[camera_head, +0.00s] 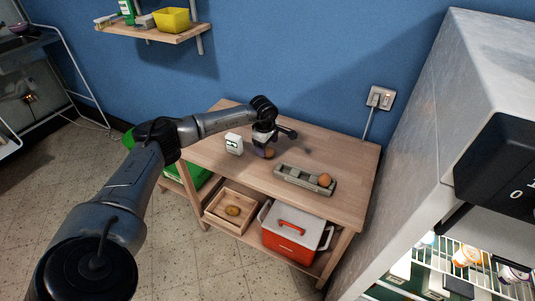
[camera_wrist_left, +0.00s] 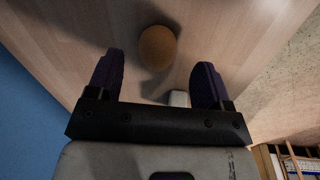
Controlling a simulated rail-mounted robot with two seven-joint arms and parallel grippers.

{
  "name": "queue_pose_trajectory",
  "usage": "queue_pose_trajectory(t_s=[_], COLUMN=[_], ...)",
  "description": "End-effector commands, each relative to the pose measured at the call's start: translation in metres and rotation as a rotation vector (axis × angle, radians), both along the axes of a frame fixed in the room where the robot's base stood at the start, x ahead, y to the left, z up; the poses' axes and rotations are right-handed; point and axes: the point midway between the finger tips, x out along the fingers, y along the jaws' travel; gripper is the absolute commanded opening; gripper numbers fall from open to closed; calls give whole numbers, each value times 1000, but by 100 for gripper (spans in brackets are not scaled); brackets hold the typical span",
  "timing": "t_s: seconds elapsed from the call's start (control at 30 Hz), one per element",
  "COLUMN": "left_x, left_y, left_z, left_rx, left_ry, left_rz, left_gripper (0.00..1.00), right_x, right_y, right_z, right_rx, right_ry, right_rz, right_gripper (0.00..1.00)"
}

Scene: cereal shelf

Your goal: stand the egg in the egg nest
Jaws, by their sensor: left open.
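A brown egg (camera_head: 270,153) lies on the wooden table, partly hidden by my left gripper (camera_head: 265,146). In the left wrist view the egg (camera_wrist_left: 157,47) sits between and just past the two dark purple fingertips. The left gripper (camera_wrist_left: 157,72) is open, with a gap on each side of the egg. A grey-green tray with hollows, apparently the egg nest (camera_head: 291,177), lies on the table to the right. A second brown egg (camera_head: 325,180) sits at its right end. My right gripper is not in view.
A small white box (camera_head: 234,143) stands left of the gripper. Below the table are a wooden tray (camera_head: 222,219) with a brown roundish object and a red cooler (camera_head: 288,239) with a white lid. Table space between gripper and nest looks clear. A grey cabinet (camera_head: 480,75) rises at the right.

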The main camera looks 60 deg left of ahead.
Motion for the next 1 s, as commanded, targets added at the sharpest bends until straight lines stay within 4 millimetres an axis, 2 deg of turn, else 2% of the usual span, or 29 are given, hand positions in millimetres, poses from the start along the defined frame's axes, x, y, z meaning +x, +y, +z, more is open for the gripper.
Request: queue_pose_trajectory(t_s=[0.03, 0.23, 0.5, 1.0], left_x=[2, 7, 7, 7], left_y=[0, 2, 2, 2], left_z=[-11, -35, -37, -37], left_rx=[-1, -1, 0, 0], left_ry=[0, 0, 0, 0], left_rz=[1, 1, 1, 1], left_gripper=[73, 73, 73, 26], right_x=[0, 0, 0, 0], right_y=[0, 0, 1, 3], right_z=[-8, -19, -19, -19], right_rx=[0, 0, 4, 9], right_ry=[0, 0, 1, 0], right_rz=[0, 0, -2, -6], right_gripper=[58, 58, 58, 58])
